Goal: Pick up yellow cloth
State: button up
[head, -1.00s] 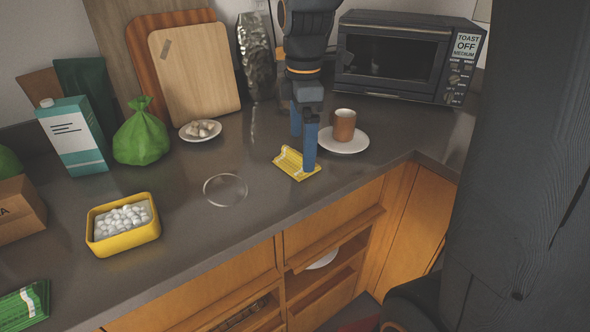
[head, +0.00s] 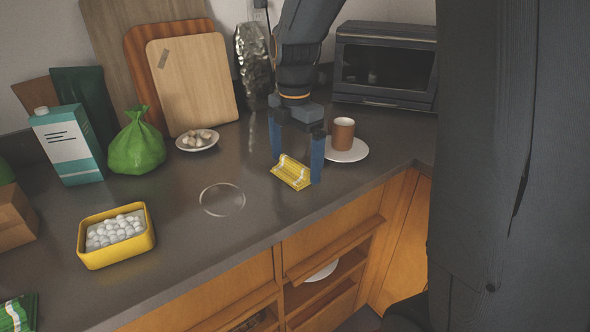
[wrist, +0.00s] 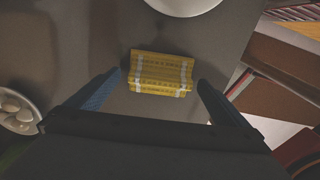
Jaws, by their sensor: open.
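The yellow cloth (head: 291,172) lies folded on the dark grey counter near its front edge, with pale stripes across it. In the wrist view the cloth (wrist: 161,73) sits just beyond and between my fingertips. My gripper (head: 296,168) is open, with one blue finger on each side of the cloth in the head view. In the wrist view the two fingers of my gripper (wrist: 158,82) stand wide apart with nothing held. I cannot tell whether the fingertips touch the counter.
A brown cup (head: 342,134) on a white plate (head: 352,155) stands close to the right of my gripper. A clear round dish (head: 222,200) lies to the left. Farther left are a yellow tub (head: 150,238) of white pieces and a green bag (head: 137,146). A toaster oven (head: 385,65) stands behind.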

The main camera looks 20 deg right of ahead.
aim_at(295, 162)
jog(key=shift+f, duration=0.55)
jog(key=c, duration=1)
jog(key=shift+r, duration=0.1)
jog(key=shift+c, duration=0.2)
notch_tip(295, 162, up, 10)
jog(key=shift+b, duration=0.3)
jog(key=shift+o, duration=1.1)
jog(key=shift+c, duration=0.6)
